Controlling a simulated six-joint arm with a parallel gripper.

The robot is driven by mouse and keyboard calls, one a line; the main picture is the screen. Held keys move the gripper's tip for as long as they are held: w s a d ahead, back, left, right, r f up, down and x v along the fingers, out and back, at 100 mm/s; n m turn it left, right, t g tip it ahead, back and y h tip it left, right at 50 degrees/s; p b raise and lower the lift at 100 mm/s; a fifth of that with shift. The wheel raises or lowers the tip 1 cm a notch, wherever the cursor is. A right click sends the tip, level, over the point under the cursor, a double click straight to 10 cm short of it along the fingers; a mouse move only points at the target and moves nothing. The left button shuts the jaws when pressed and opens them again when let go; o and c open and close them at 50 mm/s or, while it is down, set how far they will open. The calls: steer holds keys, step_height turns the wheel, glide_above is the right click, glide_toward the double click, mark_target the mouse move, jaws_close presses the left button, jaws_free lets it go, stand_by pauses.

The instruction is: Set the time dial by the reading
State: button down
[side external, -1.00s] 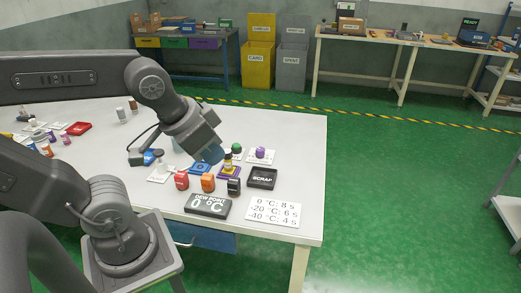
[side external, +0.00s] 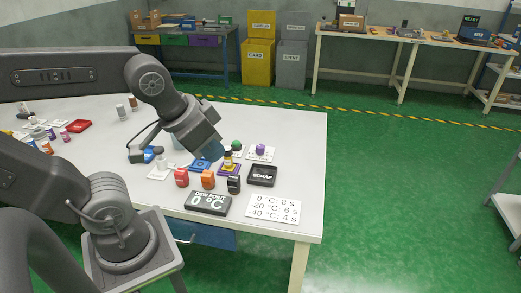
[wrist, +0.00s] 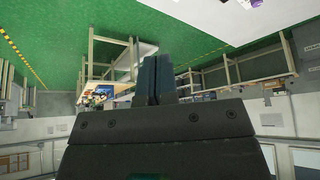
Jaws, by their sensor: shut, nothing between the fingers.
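The dew point display (side external: 209,202) is a dark block near the table's front edge and reads 0 °C. A white card (side external: 274,208) to its right lists 0 °C: 8 s, -20 °C: 6 s and -40 °C: 4 s. A purple knob (side external: 260,149) and a green knob (side external: 236,146) sit on white plates behind the scrap tray. I cannot tell which part is the time dial, and no dial marks are legible. My gripper (side external: 215,154) is above the group, left of the knobs. Its fingers (wrist: 157,80) are together and empty in the wrist view.
A black scrap tray (side external: 262,176) stands right of a row of red (side external: 181,178), orange (side external: 208,180) and black (side external: 233,185) items. An amber bottle (side external: 228,162) stands on a purple base close beside my gripper.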

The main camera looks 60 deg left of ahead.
steer(key=c, duration=1.8)
jaws_free()
steer(key=shift+o, duration=0.6)
steer(key=shift+w+a+r, duration=0.1)
steer(key=shift+w, duration=0.05)
steer(key=o, duration=0.6)
steer(key=w+a+n+y, duration=0.1)
steer(key=w+a+n, duration=0.1)
steer(key=w+a, duration=0.3)
steer(key=w, duration=0.4)
steer(key=shift+w+n+g, duration=0.25)
steer(key=shift+n+g, duration=0.05)
steer(key=o, duration=0.3)
steer(key=w+a+f+n, duration=0.1)
steer(key=w+a, duration=0.1)
steer(key=w, duration=0.1)
steer(key=w+a+f, duration=0.1)
steer(key=w+a, duration=0.2)
steer(key=w+a+f+n+y, duration=0.1)
steer(key=w+a, duration=0.1)
steer(key=shift+w+a+f+n+g, duration=0.15)
steer(key=shift+w+a+n+g, duration=0.15)
steer(key=shift+w+g, duration=0.1)
steer(key=shift+o, duration=0.2)
steer(key=n+g+y, duration=0.1)
steer(key=n, duration=0.3)
glide_toward(260, 146)
steer(key=x, duration=1)
steer(key=shift+c, duration=0.4)
